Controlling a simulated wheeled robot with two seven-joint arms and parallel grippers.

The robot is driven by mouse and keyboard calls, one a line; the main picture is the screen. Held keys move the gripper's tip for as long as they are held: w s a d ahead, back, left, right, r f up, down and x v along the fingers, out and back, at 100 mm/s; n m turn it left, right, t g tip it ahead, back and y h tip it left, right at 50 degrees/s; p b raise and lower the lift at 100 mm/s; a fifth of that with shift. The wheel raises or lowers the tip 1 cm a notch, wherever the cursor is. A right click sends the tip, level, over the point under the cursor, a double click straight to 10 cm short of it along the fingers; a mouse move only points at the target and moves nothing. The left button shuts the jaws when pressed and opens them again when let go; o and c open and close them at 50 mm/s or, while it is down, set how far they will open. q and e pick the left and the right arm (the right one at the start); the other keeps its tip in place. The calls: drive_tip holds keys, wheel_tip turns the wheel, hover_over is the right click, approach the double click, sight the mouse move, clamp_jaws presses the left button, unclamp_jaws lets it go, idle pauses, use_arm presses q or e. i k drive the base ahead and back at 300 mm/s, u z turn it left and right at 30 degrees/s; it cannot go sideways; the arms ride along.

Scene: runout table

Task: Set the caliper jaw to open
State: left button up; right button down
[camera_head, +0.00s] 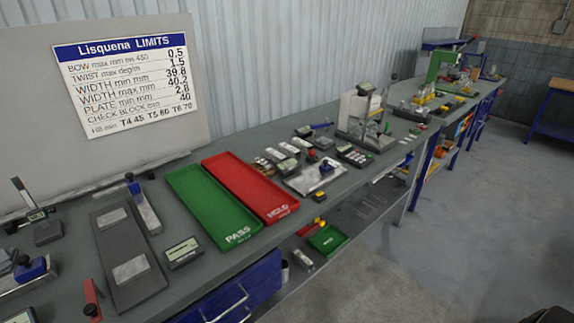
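I cannot pick out the caliper or its jaw with certainty; the tools are small in the head view. A small instrument with a display and an upright dark handle (35,215) stands at the far left of the bench. A silver bar with a blue part (145,207) lies beside a dark plate with two light pads (125,250). A small dark and blue tool (318,128) lies farther along the bench. Neither gripper can be made out. A dark shape (548,314) at the lower right edge is too cut off to identify.
The grey bench (225,262) holds a green PASS tray (210,207), a red HOLD tray (250,187) and a display box (184,252). A measuring stand (362,115) rises farther back. A limits sign (127,75) stands behind. Open floor (440,240) lies to the right.

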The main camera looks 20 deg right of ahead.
sight(326, 166)
drive_tip(key=k, duration=0.55)
drive_tip(key=z, duration=0.85)
drive_tip(key=i, duration=0.85)
drive_tip(key=u, duration=0.3)
